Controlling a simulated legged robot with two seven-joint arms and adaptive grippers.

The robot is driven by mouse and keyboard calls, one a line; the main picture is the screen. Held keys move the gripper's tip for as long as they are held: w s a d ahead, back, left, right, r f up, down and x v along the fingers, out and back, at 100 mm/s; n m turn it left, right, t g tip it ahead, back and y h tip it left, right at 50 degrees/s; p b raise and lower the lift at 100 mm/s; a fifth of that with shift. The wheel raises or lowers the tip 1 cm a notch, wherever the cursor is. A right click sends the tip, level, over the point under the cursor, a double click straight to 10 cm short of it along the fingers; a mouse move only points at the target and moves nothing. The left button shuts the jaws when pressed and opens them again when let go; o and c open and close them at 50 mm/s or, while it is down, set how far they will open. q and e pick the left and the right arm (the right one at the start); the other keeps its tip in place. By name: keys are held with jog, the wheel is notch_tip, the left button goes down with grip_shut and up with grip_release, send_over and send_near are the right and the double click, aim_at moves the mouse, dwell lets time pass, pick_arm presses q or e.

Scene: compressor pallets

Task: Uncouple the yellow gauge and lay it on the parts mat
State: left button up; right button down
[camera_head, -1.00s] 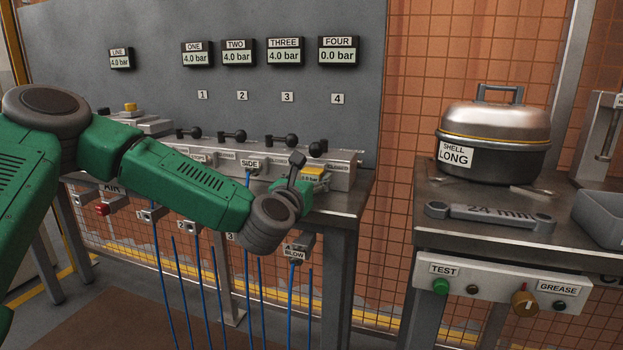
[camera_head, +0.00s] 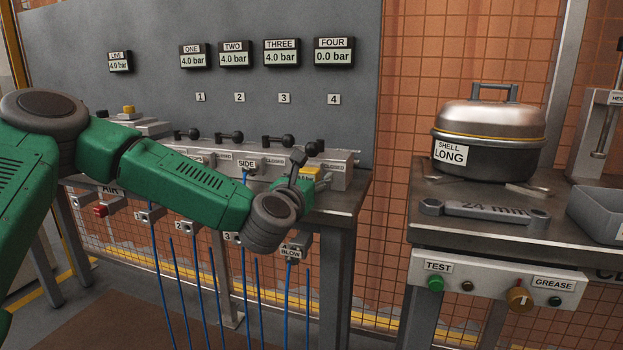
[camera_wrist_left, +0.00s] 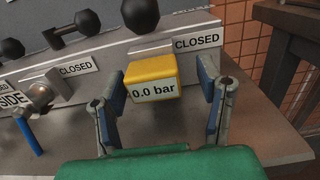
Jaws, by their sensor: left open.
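The yellow gauge (camera_wrist_left: 152,78), its face reading 0.0 bar, sits at the front of the metal valve block in the left wrist view. In the head view a small part of the gauge (camera_head: 311,174) shows past my left gripper (camera_head: 297,172). In the left wrist view my left gripper (camera_wrist_left: 160,110) is open, with one finger on each side of the gauge. Gaps show between the fingers and the gauge. The gauge's coupling is hidden behind its body. My right gripper is not in view, and I see no parts mat.
Black ball-ended levers (camera_head: 285,141) stand along the valve block (camera_head: 338,166). Display FOUR (camera_head: 334,52) reads 0.0 bar; ONE, TWO and THREE read 4.0 bar. The right bench holds a shell (camera_head: 490,140), a 24 mm wrench (camera_head: 485,212) and a grey bin (camera_head: 598,212).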

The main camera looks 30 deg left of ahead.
pick_arm(q)
jog(key=shift+a, duration=0.25)
grip_shut()
jog(key=shift+s+d, duration=0.25)
jog(key=shift+s, duration=0.05)
jog(key=shift+b+v, duration=0.45)
jog(key=shift+v, duration=2.2)
jog(key=shift+a, duration=0.1)
